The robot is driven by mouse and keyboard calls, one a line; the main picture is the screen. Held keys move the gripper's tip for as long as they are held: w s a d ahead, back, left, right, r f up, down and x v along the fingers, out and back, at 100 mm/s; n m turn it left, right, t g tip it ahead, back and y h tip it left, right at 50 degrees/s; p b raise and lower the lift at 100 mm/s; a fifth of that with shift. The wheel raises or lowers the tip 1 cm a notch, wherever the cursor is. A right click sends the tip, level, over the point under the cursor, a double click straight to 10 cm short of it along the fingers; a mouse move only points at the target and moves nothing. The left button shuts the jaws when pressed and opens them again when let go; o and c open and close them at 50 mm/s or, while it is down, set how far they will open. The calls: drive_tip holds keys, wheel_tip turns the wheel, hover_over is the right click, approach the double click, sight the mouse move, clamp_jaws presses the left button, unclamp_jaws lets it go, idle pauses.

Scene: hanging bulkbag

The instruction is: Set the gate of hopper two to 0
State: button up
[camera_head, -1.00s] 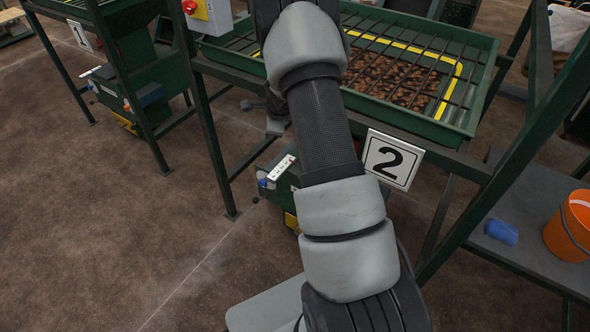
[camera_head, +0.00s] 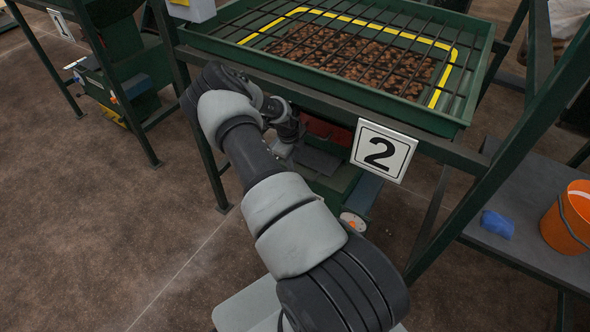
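Hopper two is a dark green frame with a barred tray on top (camera_head: 435,118), holding brown lumps. Its white "2" sign (camera_head: 383,151) hangs on the front beam. Green machinery (camera_head: 335,185) shows below the tray, partly behind my arm. The gate's scale and blue-ended handle are hidden behind my arm. My arm reaches from the bottom toward the space under the tray. Its end, with my gripper (camera_head: 284,150), is just left of the sign, below the front beam. The fingers are too small and dark to read, and contact with the gate cannot be told.
Hopper one, with its "1" sign (camera_head: 61,24), stands at the upper left. A grey bench (camera_head: 535,215) at the right bears an orange bucket (camera_head: 568,220) and a blue cloth (camera_head: 497,225). Green legs and a diagonal brace flank hopper two. The brown floor at the left is clear.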

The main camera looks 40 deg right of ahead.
drive_tip(key=f, duration=0.3)
drive_tip(key=d+f, duration=0.1)
drive_tip(key=shift+w+f+b, duration=0.2)
drive_tip(key=shift+f+b, duration=0.15)
drive_tip(key=shift+f, duration=0.05)
clamp_jaws()
